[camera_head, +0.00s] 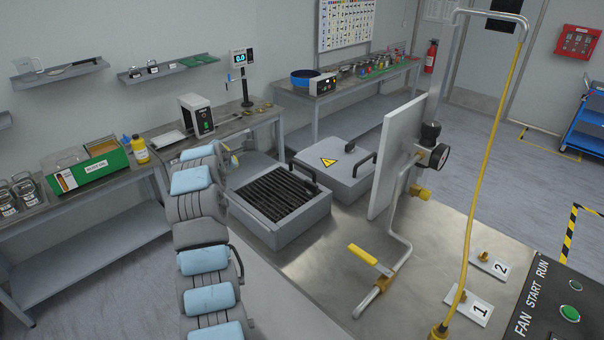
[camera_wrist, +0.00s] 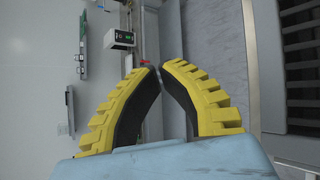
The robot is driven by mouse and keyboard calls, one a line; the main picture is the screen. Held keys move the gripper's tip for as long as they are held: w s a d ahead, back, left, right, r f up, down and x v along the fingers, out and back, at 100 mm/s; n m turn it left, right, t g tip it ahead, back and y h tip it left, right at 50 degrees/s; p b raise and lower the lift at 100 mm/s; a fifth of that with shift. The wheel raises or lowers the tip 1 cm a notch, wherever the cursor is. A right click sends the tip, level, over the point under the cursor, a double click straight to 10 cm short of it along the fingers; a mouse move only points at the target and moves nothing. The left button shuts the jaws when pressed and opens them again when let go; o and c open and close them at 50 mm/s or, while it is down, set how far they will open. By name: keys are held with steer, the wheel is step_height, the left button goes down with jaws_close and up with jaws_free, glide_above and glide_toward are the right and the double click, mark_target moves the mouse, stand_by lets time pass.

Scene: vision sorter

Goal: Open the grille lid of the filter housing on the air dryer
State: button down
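The filter housing (camera_head: 303,226) is a grey box on the metal bench in the head view. Its grille lid (camera_head: 275,196) lies flat on top, with dark slats in a grey frame and a black handle (camera_head: 303,171) at the far right side. In the wrist view, part of the dark slats (camera_wrist: 302,62) shows at the right edge. My gripper (camera_wrist: 157,68) has yellow ribbed fingers with black inner pads. The fingertips come together with only a sliver between them and hold nothing. They are beside the slats, not on them. In the head view my arm hides most of the gripper.
A grey box lid with a warning triangle (camera_head: 328,162) and black handles sits behind the housing. An upright grey panel (camera_head: 400,150), a bent pipe with a yellow lever (camera_head: 370,260) and a yellow hose (camera_head: 486,150) stand to the right. A side bench (camera_head: 100,190) runs along the left wall.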

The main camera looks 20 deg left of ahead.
mark_target(305, 177)
steer(key=d+h, duration=0.1)
steer(key=d, duration=0.1)
steer(key=d+r+g+h, duration=0.1)
steer(key=d+h, duration=0.1)
steer(key=d, duration=0.1)
steer(key=d+n+h, duration=0.1)
steer(key=d, duration=0.2)
steer(key=shift+w+d+r+g+h, duration=0.1)
steer(key=shift+d+r+g+h, duration=0.05)
steer(key=shift+r+g+h, duration=0.2)
steer(key=d+r+h, duration=0.1)
steer(key=d, duration=0.2)
steer(key=s+d+g+h, duration=0.1)
steer(key=d, duration=0.1)
steer(key=s+d+r+g+h, duration=0.1)
steer(key=d, duration=0.2)
steer(key=shift+s+d+r+h, duration=0.15)
steer(key=shift+d+r+h, duration=0.1)
steer(key=shift+d+r, duration=0.1)
steer(key=p+x, duration=0.3)
steer(key=x, duration=0.6)
steer(key=shift+f+p, duration=0.15)
steer(key=shift+p, duration=0.2)
steer(key=shift+d+f, duration=0.1)
steer(key=shift+f, duration=0.15)
steer(key=shift+w+d+r, duration=0.15)
steer(key=shift+w, duration=0.1)
